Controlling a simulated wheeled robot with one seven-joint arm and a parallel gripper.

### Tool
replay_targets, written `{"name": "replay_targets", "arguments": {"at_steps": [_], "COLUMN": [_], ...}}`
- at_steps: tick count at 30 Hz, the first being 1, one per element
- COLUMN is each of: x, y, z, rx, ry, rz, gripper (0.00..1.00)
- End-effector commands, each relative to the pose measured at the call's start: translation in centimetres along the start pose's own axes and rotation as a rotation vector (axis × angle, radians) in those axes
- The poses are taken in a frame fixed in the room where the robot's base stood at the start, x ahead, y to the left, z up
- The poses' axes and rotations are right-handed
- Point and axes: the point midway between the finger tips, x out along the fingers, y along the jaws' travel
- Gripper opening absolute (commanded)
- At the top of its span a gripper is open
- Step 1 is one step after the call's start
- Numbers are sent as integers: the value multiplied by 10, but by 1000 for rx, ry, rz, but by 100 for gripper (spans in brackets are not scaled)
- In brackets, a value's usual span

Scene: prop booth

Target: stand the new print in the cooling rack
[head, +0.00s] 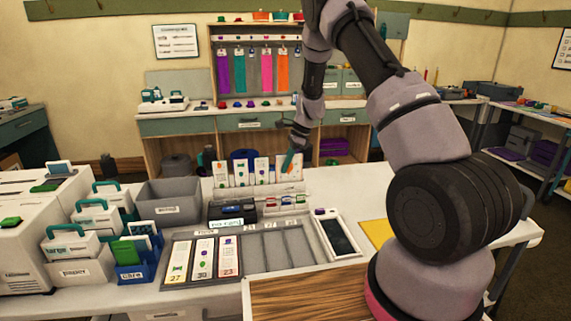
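Several white prints with small coloured pictures stand upright in a row in a pale rack (285,199) at the back of the white table, among them a left one (221,173) and a middle one (262,170). My gripper (292,152) points down at the right end of this row, at a white print with an orange mark (289,168). That print looks upright, close to the fingers. The fingers are small and partly merge with the print, so I cannot tell whether they grip it. Which print is the new one is not clear.
A grey tray (176,262) in front holds numbered strips lying flat, with empty slots on its right. A black printer-like box (232,211) stands behind it. A white device with a dark screen (338,236) lies to the right. A grey bin (168,203) and labelled boxes crowd the left.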

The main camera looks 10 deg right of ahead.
Motion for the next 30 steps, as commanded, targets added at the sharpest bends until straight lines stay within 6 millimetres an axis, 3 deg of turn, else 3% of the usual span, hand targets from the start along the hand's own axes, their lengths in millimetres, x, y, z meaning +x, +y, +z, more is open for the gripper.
{"name": "replay_targets", "arguments": {"at_steps": [11, 15, 25, 30], "x": [2, 2, 0, -21], "y": [0, 0, 0, -1], "z": [-1, -1, -1, 0], "rx": [0, 0, 0, -1], "ry": [0, 0, 0, 0], "rz": [0, 0, -1, -4], "gripper": [0, 40, 40, 40]}}
